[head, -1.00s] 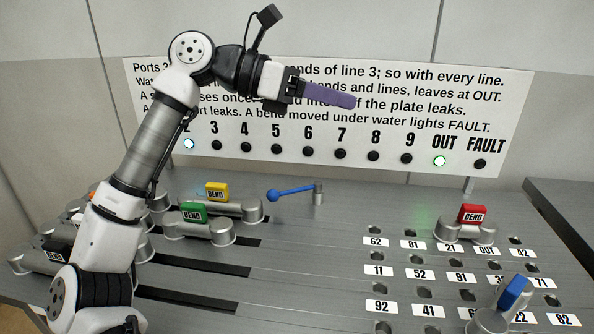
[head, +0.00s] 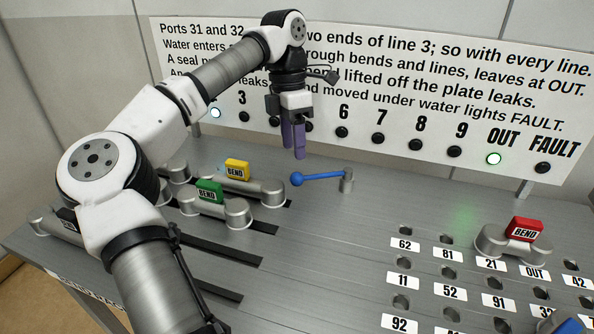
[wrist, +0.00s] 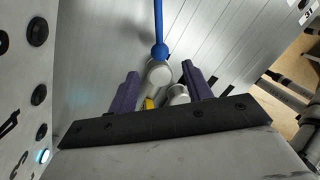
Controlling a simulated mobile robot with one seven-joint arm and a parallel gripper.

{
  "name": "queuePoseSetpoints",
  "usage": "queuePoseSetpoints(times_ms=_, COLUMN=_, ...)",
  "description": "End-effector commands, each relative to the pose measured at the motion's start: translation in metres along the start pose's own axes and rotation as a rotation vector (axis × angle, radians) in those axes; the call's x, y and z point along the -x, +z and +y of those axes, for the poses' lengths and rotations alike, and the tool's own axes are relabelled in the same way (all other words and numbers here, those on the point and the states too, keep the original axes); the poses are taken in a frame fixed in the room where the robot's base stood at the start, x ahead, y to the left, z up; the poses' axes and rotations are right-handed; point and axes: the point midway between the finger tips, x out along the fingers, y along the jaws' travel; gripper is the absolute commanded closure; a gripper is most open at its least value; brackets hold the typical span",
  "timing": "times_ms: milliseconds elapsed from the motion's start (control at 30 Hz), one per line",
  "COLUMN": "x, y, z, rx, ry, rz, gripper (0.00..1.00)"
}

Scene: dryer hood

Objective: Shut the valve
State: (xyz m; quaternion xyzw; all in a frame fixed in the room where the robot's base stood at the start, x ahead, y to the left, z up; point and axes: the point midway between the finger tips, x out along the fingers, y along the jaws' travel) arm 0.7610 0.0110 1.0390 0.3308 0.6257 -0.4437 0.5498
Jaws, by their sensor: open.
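The valve is a blue lever (head: 322,176) on a short grey post (head: 347,180), standing on the grey deck below the sign. The lever lies level and points left, ending in a blue ball (head: 297,179). My gripper (head: 294,152) points down with purple fingers, open and empty, just above and behind the ball in the head view. In the wrist view the lever (wrist: 158,20) comes down from the top edge. Its ball (wrist: 160,51) shows between and slightly beyond the fingertips (wrist: 160,70). I see no contact.
Yellow (head: 237,168) and green (head: 209,191) BEND pieces sit left of the lever. A red BEND piece (head: 523,229) sits on the numbered ports at right. The OUT lamp (head: 493,159) glows green. The sign (head: 450,60) stands close behind my gripper.

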Motion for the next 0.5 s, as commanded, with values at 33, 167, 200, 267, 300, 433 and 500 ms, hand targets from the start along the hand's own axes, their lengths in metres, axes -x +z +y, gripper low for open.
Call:
queuePoseSetpoints(times_ms=33, x=-0.012, y=-0.001, z=0.000, rx=-0.001, ry=-0.004, rz=0.002, gripper=0.50)
queuePoseSetpoints(times_ms=167, x=-0.037, y=0.000, z=-0.001, rx=-0.002, ry=-0.002, rz=0.000, gripper=0.50)
queuePoseSetpoints(times_ms=200, x=-0.043, y=0.000, z=-0.001, rx=-0.001, ry=-0.003, rz=0.000, gripper=0.50)
queuePoseSetpoints(times_ms=267, x=-0.052, y=0.000, z=-0.001, rx=-0.001, ry=-0.003, rz=-0.001, gripper=0.50)
queuePoseSetpoints(times_ms=300, x=-0.057, y=0.000, z=-0.001, rx=0.000, ry=-0.002, rz=-0.001, gripper=0.50)
queuePoseSetpoints(times_ms=433, x=-0.068, y=0.001, z=-0.001, rx=0.000, ry=-0.001, rz=-0.002, gripper=0.50)
queuePoseSetpoints(times_ms=500, x=-0.071, y=0.001, z=-0.001, rx=0.000, ry=-0.001, rz=-0.002, gripper=0.50)
